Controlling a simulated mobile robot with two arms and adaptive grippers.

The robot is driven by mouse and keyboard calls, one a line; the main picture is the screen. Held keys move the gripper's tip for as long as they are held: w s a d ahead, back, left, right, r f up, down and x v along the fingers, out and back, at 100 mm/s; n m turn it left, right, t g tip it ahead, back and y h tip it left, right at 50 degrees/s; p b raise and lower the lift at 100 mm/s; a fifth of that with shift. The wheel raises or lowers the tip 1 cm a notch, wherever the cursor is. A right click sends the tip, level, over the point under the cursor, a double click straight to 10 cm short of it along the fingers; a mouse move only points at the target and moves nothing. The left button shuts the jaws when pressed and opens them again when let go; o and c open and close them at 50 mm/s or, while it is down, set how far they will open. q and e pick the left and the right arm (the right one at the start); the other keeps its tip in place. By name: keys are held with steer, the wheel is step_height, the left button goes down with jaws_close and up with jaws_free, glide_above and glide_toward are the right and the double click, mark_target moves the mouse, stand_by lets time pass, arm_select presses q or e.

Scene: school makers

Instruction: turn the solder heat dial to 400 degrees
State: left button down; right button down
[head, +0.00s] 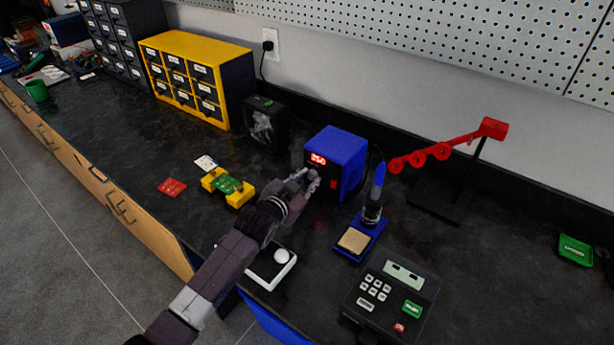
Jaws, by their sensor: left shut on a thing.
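The blue solder station (345,152) stands on the black bench at the middle of the head view. Its red lit display (318,158) shows a three-digit number, perhaps 350 or 250, too small to read surely. A red switch (333,183) is lower on the same front face. My left gripper (308,180) is at the station's front, below the display, shut on the heat dial, which its fingers hide. The dial's pointer and marks cannot be seen. My right gripper is not in view.
A soldering iron in its blue stand (357,241) is close right of the station. A yellow holder with a green board (229,186) sits left of my gripper. A black fan box (265,126) is behind left. A keypad device (390,300) and red-armed stand (440,153) are at right.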

arm_select(q)
steer(key=shift+f+m+t+y+b, duration=0.15)
steer(key=shift+m+t+y+b, duration=0.3)
steer(key=shift+m, duration=0.65)
steer(key=c, duration=1.7)
jaws_free()
steer(key=shift+s, duration=0.15)
steer(key=v, duration=1.1)
steer(key=shift+s+a, duration=0.1)
steer(key=shift+s, duration=0.3)
